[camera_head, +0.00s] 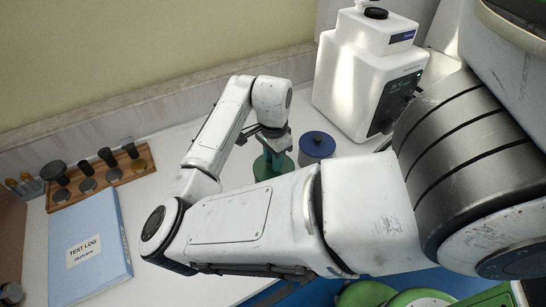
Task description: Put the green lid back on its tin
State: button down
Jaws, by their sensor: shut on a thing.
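My gripper (274,143) points down over the white bench, beyond my own arm. It is shut on a green piece, which looks like the green lid (263,168). Green shows directly below the fingers and spreads wider at the bottom. My forearm hides the lower part, so I cannot tell the lid from its tin there, or whether they touch. A blue tin with a dark knobbed lid (317,146) stands just to the right of my gripper.
A white tester (362,80) stands behind at the right. A blue test log binder (88,246) and a wooden rack of dark weights (100,178) lie at the left. Green round things (366,294) show at the lower right edge. The back-left bench is clear.

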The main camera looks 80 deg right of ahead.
jog(key=shift+f, duration=0.45)
jog(key=shift+f+b, duration=0.45)
jog(key=shift+f, duration=0.1)
dwell(0.3)
jog(key=c, duration=0.8)
grip_release()
notch_tip(320, 180, up, 11)
jog(key=shift+f, duration=0.1)
